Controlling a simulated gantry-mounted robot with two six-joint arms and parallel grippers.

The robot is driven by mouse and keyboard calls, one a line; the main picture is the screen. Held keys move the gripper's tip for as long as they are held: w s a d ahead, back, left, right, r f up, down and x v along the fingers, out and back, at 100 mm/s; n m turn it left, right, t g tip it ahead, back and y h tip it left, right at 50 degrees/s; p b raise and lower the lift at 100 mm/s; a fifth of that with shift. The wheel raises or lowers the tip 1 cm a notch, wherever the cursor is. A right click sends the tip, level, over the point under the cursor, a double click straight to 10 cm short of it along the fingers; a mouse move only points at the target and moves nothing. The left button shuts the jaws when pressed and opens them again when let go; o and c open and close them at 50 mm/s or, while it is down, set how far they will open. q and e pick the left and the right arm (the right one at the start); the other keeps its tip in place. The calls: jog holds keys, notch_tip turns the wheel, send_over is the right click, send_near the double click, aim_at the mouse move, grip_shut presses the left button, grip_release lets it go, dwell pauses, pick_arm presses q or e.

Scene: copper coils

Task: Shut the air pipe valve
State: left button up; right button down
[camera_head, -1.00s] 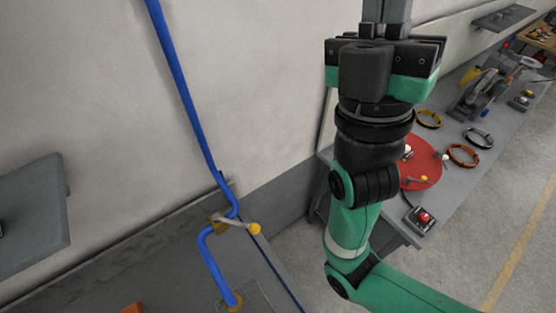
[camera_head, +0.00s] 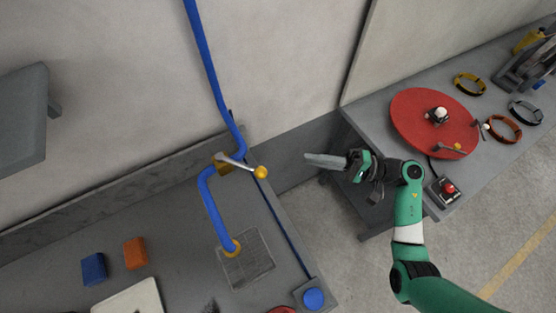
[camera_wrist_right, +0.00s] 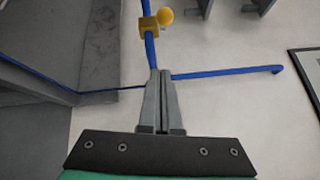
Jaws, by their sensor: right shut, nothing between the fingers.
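The air pipe (camera_head: 206,62) is blue and runs down the wall, bends, and ends at the left bench. Its brass valve (camera_head: 222,162) has a metal lever (camera_head: 240,164) with a yellow ball knob (camera_head: 261,172), sticking out to the right across the pipe. In the right wrist view the valve body (camera_wrist_right: 149,28) and knob (camera_wrist_right: 165,16) show ahead of the fingers. My right gripper (camera_head: 310,159) is shut and empty, to the right of the knob and apart from it, fingers pointing left. It also shows in the right wrist view (camera_wrist_right: 160,76). My left gripper is not in view.
The left bench (camera_head: 180,225) holds a blue block (camera_head: 94,269), an orange block (camera_head: 135,253) and a blue button (camera_head: 313,298). The right bench (camera_head: 365,125) carries a red disc (camera_head: 410,110), coils and a red-button box (camera_head: 446,190). A gap lies between the benches.

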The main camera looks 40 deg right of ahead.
aim_at(241, 165)
jog(key=w+a+r+p, duration=0.1)
jog(key=w+a+p, duration=0.3)
jog(key=a, duration=0.6)
jog(key=shift+w+a+r, duration=0.2)
jog(key=shift+w+r, duration=0.05)
jog(key=shift+w, duration=0.05)
